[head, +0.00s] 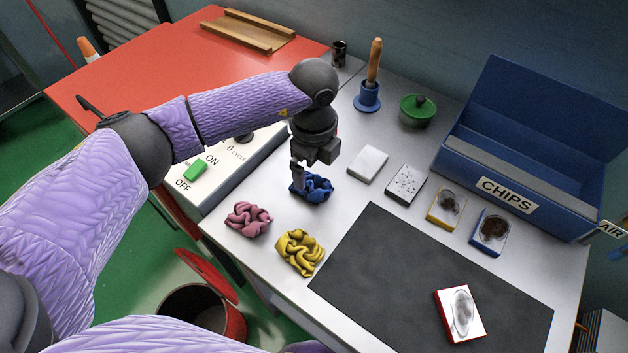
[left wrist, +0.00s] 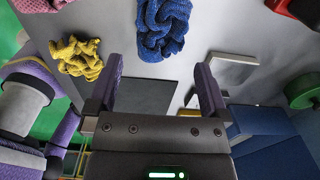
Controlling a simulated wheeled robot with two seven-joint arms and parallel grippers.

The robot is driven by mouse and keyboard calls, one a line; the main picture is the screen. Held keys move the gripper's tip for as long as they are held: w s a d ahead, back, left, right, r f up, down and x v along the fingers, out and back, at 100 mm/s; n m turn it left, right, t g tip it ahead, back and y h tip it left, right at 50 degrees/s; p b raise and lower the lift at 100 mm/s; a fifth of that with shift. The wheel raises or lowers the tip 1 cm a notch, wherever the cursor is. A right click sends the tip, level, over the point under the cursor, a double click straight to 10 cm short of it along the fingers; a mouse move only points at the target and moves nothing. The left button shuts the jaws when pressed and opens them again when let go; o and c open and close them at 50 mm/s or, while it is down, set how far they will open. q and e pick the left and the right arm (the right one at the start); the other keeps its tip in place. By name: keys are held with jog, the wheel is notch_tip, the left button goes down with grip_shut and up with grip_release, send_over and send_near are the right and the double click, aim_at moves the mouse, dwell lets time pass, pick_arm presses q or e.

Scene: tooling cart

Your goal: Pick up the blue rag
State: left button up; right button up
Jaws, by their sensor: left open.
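The blue rag (head: 316,188) lies crumpled on the grey cart top, behind the pink and yellow rags. My left gripper (head: 298,177) is directly over it in the head view, fingers pointing down and covering part of it. In the left wrist view the blue rag (left wrist: 165,28) lies beyond the fingertips, roughly centred between them. My left gripper (left wrist: 157,72) is open, and nothing is between its fingers. In the head view I cannot tell whether the fingers touch the rag. My right gripper is not in view.
A pink rag (head: 248,219) and a yellow rag (head: 300,252) lie close in front. A white block (head: 367,164) and a speckled block (head: 405,184) sit to the right. A blue CHIPS bin (head: 470,170) stands farther right. A dark mat (head: 400,290) covers the front.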

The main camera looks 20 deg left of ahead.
aim_at(312, 182)
pick_arm(q)
notch_tip(312, 182, down, 6)
jog(key=shift+w+a+f+b, duration=0.15)
jog(key=shift+f+b, duration=0.05)
jog(key=shift+b, duration=0.8)
jog(key=shift+r, duration=0.1)
jog(key=c, duration=0.9)
